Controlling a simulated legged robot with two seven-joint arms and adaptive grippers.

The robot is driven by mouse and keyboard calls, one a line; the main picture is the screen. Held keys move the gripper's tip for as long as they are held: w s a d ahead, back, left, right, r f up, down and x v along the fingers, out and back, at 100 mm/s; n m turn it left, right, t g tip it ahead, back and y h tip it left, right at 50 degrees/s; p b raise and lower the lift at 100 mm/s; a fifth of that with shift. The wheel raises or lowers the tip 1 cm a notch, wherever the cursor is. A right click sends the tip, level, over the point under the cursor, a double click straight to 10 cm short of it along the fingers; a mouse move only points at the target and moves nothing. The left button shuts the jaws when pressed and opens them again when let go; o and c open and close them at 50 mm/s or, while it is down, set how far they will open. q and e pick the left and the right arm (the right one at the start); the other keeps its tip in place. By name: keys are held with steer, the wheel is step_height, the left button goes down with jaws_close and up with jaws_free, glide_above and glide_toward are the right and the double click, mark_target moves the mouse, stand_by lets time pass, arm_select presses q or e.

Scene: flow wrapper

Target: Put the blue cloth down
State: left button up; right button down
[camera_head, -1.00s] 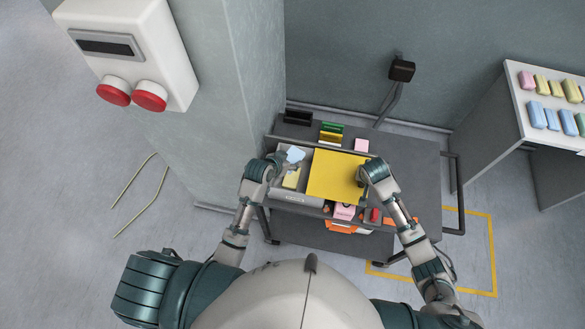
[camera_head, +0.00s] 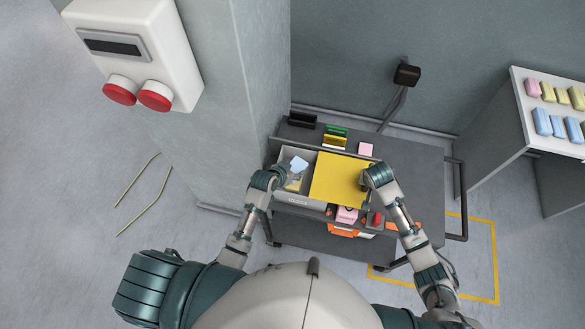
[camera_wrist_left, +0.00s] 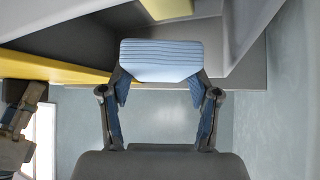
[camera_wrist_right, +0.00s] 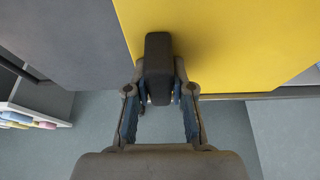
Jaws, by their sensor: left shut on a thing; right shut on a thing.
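The blue cloth (camera_head: 299,165) shows at the left, over the open part of a grey tray (camera_head: 297,198) on the cart. My left gripper (camera_head: 282,174) is shut on it; in the left wrist view the cloth (camera_wrist_left: 161,60) is a striped light-blue piece between the fingertips. My right gripper (camera_head: 367,174) is shut on a dark block-like handle (camera_wrist_right: 158,68) at the right edge of a yellow panel (camera_head: 337,178). The panel lies beside the open part of the tray. Whether the cloth touches the tray's floor cannot be told.
A yellow piece (camera_head: 292,185) lies in the tray, partly covered by the cloth. Green and yellow items (camera_head: 336,137) and a pink block (camera_head: 365,149) stand at the cart's back. A side table (camera_head: 520,110) with coloured packs is at the right.

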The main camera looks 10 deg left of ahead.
arm_select(q)
steer(key=o, duration=0.8)
steer(key=shift+f, duration=0.1)
arm_select(e)
steer(key=shift+s+d+f, duration=0.1)
steer(key=shift+s+f, duration=0.15)
steer(key=shift+f, duration=0.1)
arm_select(q)
steer(key=shift+o, duration=0.2)
steer(key=shift+r, duration=0.35)
steer(key=v, duration=1.2)
steer(key=shift+r, duration=0.3)
